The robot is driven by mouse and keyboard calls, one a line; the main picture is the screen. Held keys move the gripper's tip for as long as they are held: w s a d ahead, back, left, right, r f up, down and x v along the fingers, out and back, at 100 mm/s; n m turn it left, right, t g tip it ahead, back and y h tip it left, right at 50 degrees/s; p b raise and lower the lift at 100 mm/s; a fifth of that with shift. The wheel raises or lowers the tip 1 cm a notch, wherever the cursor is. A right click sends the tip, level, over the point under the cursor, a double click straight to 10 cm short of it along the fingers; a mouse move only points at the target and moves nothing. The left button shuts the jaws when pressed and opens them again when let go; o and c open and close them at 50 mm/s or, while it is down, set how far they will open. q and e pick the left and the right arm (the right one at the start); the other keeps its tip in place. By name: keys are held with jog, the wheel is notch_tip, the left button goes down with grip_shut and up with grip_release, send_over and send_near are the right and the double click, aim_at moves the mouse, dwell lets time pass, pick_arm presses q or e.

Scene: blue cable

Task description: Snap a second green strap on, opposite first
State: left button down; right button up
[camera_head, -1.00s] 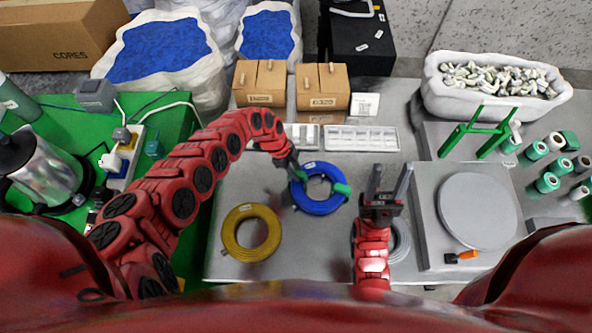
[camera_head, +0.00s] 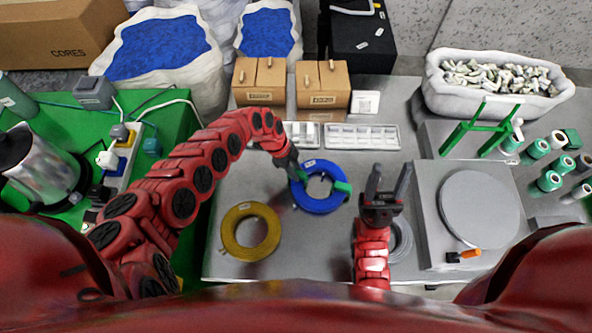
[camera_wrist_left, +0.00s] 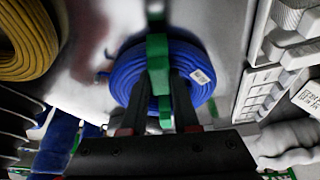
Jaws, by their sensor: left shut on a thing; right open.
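The blue cable coil (camera_head: 318,205) lies flat on the grey table (camera_head: 275,283), left of my right gripper. One green strap (camera_head: 342,187) sits across the coil's right side. My left gripper (camera_head: 294,178) is at the coil's left side, opposite that strap. In the left wrist view its fingers are shut on a second green strap (camera_wrist_left: 158,62), which lies over the blue coil (camera_wrist_left: 128,75). The fingers hide part of it, so I cannot tell whether it is fully closed around the cable. My right gripper (camera_head: 386,184) is open and empty, pointing away from me.
A yellow coil (camera_head: 250,250) lies at the front left and a grey coil (camera_head: 402,240) beside my right arm. White trays (camera_head: 362,138) and brown boxes (camera_head: 322,90) stand behind. A round plate (camera_head: 478,210) and a green stand (camera_head: 482,128) are at the right.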

pick_arm(q)
jog(key=shift+f, duration=0.1)
dwell(0.5)
jog(key=c, duration=1)
grip_release()
jog(key=shift+o, duration=0.4)
jog(key=o, duration=0.5)
notch_tip(320, 180, up, 7)
jog(key=p, duration=0.5)
jog(key=shift+p, duration=0.4)
